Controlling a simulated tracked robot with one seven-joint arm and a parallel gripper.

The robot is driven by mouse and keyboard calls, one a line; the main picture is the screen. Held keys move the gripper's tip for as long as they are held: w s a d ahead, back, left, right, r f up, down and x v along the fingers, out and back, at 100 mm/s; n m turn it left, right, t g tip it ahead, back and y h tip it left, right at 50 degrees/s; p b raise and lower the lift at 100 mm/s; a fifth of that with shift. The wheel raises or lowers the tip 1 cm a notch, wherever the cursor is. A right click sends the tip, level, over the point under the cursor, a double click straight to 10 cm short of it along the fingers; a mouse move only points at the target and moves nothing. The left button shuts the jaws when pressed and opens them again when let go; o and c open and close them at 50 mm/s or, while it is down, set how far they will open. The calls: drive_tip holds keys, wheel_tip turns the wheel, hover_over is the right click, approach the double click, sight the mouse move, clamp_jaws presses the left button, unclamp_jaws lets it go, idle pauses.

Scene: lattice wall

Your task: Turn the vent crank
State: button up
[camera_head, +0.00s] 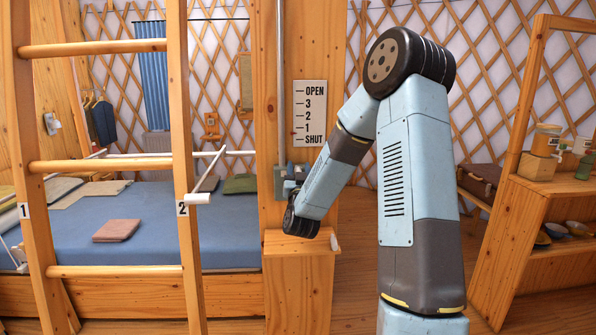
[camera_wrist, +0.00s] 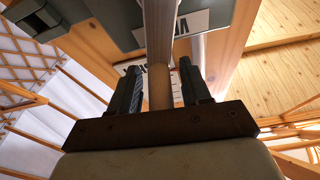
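In the wrist view, a round wooden crank handle (camera_wrist: 160,85) runs up between the two fingers of my gripper (camera_wrist: 159,66). The fingers stand apart, with narrow gaps visible beside the handle; I see no firm contact. A grey-green crank box (camera_wrist: 125,15) is fixed to the wooden post behind it. In the head view, the box (camera_head: 279,182) sits on the post below a white scale sign (camera_head: 310,112) marked OPEN, 3, 2, 1, SHUT. My bent arm reaches down to the box, and its wrist hides most of the crank and the fingers.
A wooden ladder (camera_head: 178,130) stands at left before a blue bed (camera_head: 150,225). A low wooden cabinet (camera_head: 297,285) is under the box. A grey pole (camera_head: 280,60) runs up the post. Wooden shelves (camera_head: 545,215) stand at right. Open floor lies between post and shelves.

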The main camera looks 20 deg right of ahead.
clamp_jaws()
idle(0.3)
drive_tip(key=shift+a, duration=0.1)
